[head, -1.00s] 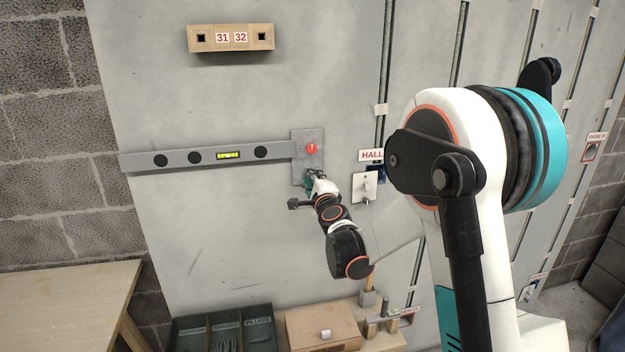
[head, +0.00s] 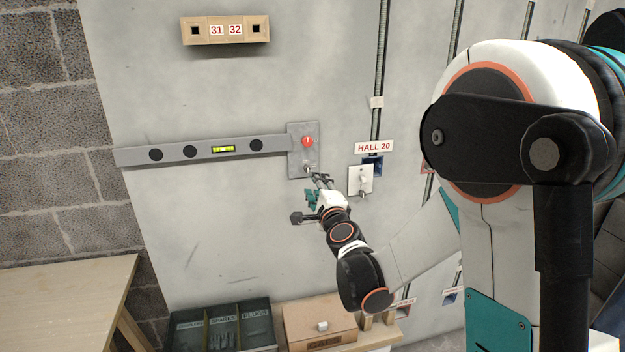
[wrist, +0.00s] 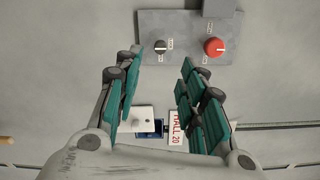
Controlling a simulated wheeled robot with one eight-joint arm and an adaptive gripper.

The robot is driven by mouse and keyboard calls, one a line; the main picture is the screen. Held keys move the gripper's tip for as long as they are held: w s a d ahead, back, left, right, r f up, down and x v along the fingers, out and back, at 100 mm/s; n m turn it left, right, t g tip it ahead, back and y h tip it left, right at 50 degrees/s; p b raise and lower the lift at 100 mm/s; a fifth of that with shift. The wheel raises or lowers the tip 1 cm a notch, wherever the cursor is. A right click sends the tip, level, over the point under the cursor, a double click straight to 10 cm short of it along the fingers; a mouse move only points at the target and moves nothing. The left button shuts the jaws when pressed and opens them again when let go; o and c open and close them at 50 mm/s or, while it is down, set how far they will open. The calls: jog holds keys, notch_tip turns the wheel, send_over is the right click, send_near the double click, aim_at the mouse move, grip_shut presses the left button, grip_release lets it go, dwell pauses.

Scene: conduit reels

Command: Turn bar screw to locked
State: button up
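A grey metal plate (head: 297,165) on the wall carries a red round knob (head: 307,142) with a pale mark, level with the grey bar (head: 270,145), and a small dark knob (head: 307,169) below it. The wrist view shows the red knob (wrist: 214,47) at right and the dark knob (wrist: 160,46) at left. Small labels beside both are unreadable, so I cannot tell which is the bar screw. My gripper (head: 321,182) is just below the plate. In the wrist view my gripper (wrist: 161,62) is open and empty, with the dark knob between its fingertips in the picture, apart from them.
A white switch plate (head: 360,180) and the HALL 20 sign (head: 374,147) are close to the right of my gripper. Below are a dark divided tray (head: 270,320) and a wooden box (head: 320,312).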

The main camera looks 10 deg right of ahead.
jog(key=shift+s, duration=1.2)
jog(key=s+a+r+n+g+y, duration=0.2)
jog(key=s+a+n, duration=0.1)
jog(key=s+n, duration=0.3)
jog(key=s+a+r+n+g+y, duration=0.1)
jog(key=s+a+n+g+y, duration=0.15)
jog(key=s+n, duration=0.4)
jog(key=s+d+f+n+g+h, duration=0.1)
jog(key=s+f+n+g, duration=0.1)
jog(key=s, duration=0.5)
jog(key=s+d+f+n+g+h, duration=0.2)
jog(key=s+n, duration=0.1)
jog(key=s, duration=0.5)
jog(key=s+d+f+n+g+h, duration=0.1)
jog(key=s+d+f+n+g, duration=0.1)
jog(key=s, duration=0.6)
jog(key=shift+d+f+n, duration=0.2)
jog(key=shift+f+n, duration=0.25)
jog(key=shift+n, duration=0.2)
jog(key=shift+h, duration=0.25)
